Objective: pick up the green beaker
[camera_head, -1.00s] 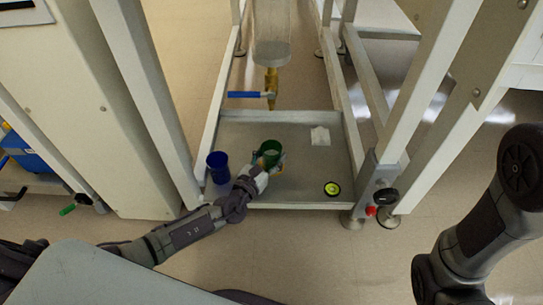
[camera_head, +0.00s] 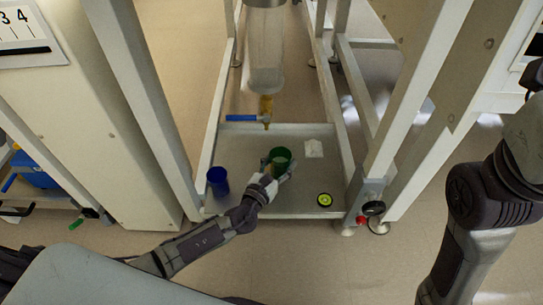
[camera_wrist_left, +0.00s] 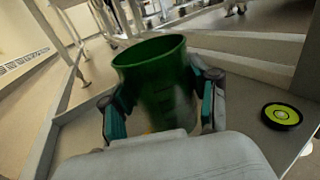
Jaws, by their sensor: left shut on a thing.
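The green beaker (camera_head: 280,158) is upright over the grey shelf (camera_head: 240,200) of the white frame. My left gripper (camera_head: 272,172) is around it from the near side. In the left wrist view the green beaker (camera_wrist_left: 158,75) stands between the two fingers of my left gripper (camera_wrist_left: 160,105), which is shut on it. The beaker's open rim faces up. Its lower part is hidden by the gripper. I cannot tell how far its base is from the shelf. My right gripper is not in view; only my right arm shows at the right.
A blue beaker (camera_head: 217,181) stands left of the green one. A yellow-green disc (camera_head: 324,200) and a white piece (camera_head: 313,148) lie on the shelf to the right. A valve with a blue handle (camera_head: 243,118) hangs above the shelf's back. White posts (camera_head: 145,100) flank the opening.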

